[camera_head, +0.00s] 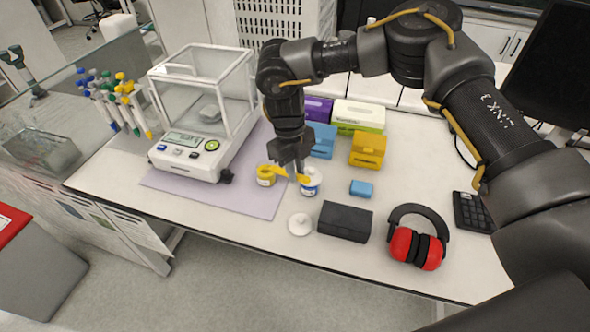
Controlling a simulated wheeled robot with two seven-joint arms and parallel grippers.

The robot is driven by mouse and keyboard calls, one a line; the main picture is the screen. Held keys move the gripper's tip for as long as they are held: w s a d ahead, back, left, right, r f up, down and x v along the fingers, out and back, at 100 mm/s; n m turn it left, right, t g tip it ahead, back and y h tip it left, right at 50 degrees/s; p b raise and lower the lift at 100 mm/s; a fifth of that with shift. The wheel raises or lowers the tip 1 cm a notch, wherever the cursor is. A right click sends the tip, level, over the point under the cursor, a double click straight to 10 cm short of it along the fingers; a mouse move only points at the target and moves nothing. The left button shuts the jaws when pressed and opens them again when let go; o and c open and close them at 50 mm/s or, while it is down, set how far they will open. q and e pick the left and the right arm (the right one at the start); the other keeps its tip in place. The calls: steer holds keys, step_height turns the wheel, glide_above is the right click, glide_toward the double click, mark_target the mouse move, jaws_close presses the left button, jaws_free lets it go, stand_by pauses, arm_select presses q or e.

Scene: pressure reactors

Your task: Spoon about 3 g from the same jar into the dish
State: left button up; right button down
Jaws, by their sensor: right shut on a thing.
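My right gripper (290,166) points down above the bench and is shut on a yellow spoon (303,178). The spoon's right end is at the mouth of a white jar with a blue label (311,187); I cannot tell whether it is inside. A yellow jar (265,180) stands just left of the gripper. A white round lid (299,224) lies on the bench in front of the white jar. A balance (186,160) with a glass draft shield stands to the left. A small grey dish-like shape (210,113) shows inside it. My left gripper is not visible.
Blue (322,140) and yellow (367,150) boxes stand behind the jars. A black case (344,221), red earmuffs (418,248) and a small blue block (361,188) lie to the right. Pipettes (115,100) stand at left. The purple mat's front (215,198) is clear.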

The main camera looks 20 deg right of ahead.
steer(key=shift+r+p, duration=1.4)
steer(key=shift+r, duration=1.25)
steer(key=shift+s+d+f+b, duration=0.2)
steer(key=shift+f+b, duration=0.15)
steer(key=shift+b, duration=0.2)
steer(key=shift+s+d+t+y+b, duration=0.35)
steer(key=shift+s+t+y+b, duration=0.2)
steer(key=shift+t+b, duration=0.5)
steer(key=shift+s+d+r+t+y+b, duration=0.1)
steer(key=shift+s+r+t+y+b, duration=0.15)
steer(key=shift+s+t+b, duration=0.4)
steer(key=shift+w, duration=0.15)
